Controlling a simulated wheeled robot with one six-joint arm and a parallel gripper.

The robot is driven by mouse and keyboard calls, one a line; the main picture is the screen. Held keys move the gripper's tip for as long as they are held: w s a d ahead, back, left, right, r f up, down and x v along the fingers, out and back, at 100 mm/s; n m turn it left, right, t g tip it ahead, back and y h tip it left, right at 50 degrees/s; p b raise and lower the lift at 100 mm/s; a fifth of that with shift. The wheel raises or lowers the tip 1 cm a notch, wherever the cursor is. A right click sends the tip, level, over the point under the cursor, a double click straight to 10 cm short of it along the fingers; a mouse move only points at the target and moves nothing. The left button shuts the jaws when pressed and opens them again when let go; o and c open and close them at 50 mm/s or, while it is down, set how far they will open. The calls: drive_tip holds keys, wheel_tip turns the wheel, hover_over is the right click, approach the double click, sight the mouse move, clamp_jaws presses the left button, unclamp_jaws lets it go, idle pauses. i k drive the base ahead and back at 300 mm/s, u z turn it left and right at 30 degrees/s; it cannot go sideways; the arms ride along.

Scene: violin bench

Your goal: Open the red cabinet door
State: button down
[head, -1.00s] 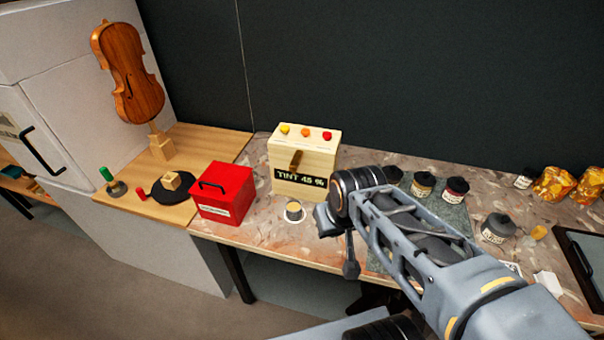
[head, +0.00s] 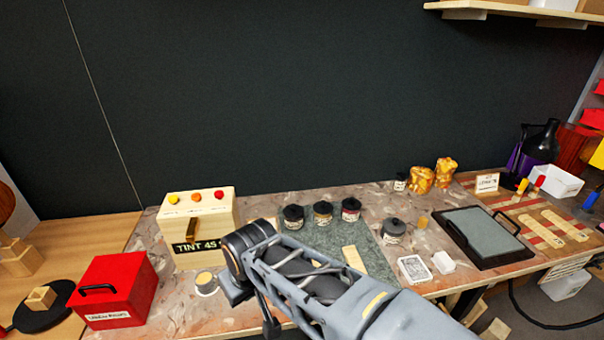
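A red box-shaped cabinet (head: 120,278) with a black bar handle (head: 97,289) and a white label on its front stands at the lower left of the head view. Its door looks shut. The label is too small to read surely. My gripper (head: 262,318) is at the lower middle, to the right of the red cabinet and apart from it. My arm reaches in from the lower right. The fingertips are not clear enough to tell open from shut.
A cream tint box (head: 198,222) with three coloured knobs stands right of the red cabinet. A small cup (head: 205,284) sits in front of it. Several dark jars (head: 323,212) stand behind my arm. A black-framed tray (head: 482,236) lies at right. A shelf (head: 510,12) overhangs upper right.

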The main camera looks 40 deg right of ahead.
sight(591, 143)
drive_tip(key=z, duration=3.4)
drive_tip(key=k, duration=0.85)
drive_tip(key=z, duration=1.05)
drive_tip(key=i, duration=2.15)
drive_tip(key=u, duration=0.2)
drive_tip(key=i, duration=2)
drive_tip(key=u, duration=1.2)
drive_tip(key=i, duration=1.1)
drive_tip(key=u, duration=1.15)
